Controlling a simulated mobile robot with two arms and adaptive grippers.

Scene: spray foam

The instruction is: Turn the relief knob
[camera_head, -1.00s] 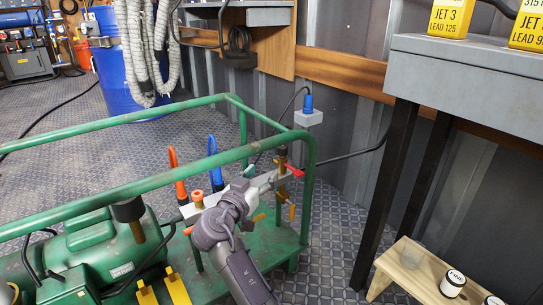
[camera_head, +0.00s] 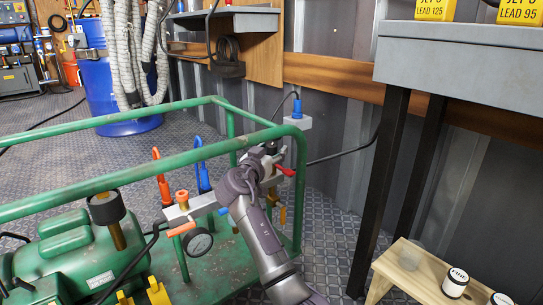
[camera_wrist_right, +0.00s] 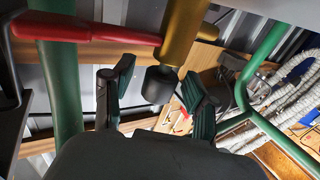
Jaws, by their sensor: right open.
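A small black knob (camera_wrist_right: 159,85) sits on the end of a brass valve body (camera_wrist_right: 184,33) in the right wrist view. My right gripper (camera_wrist_right: 158,96) is open, with one dark finger on each side of the knob. I cannot tell whether either finger touches it. A red lever (camera_wrist_right: 85,30) extends left from the brass body. In the head view my right gripper (camera_head: 268,152) is at the right end of the grey manifold (camera_head: 202,207), beside the red lever (camera_head: 285,170). It hides the knob there. My left gripper is not in view.
A green tube frame (camera_head: 150,172) surrounds the manifold and green compressor (camera_head: 85,250). A gauge (camera_head: 198,242), an orange hose (camera_head: 162,183) and a blue hose (camera_head: 201,170) are on the manifold. A grey table (camera_head: 460,75) and wooden stool (camera_head: 405,272) stand right.

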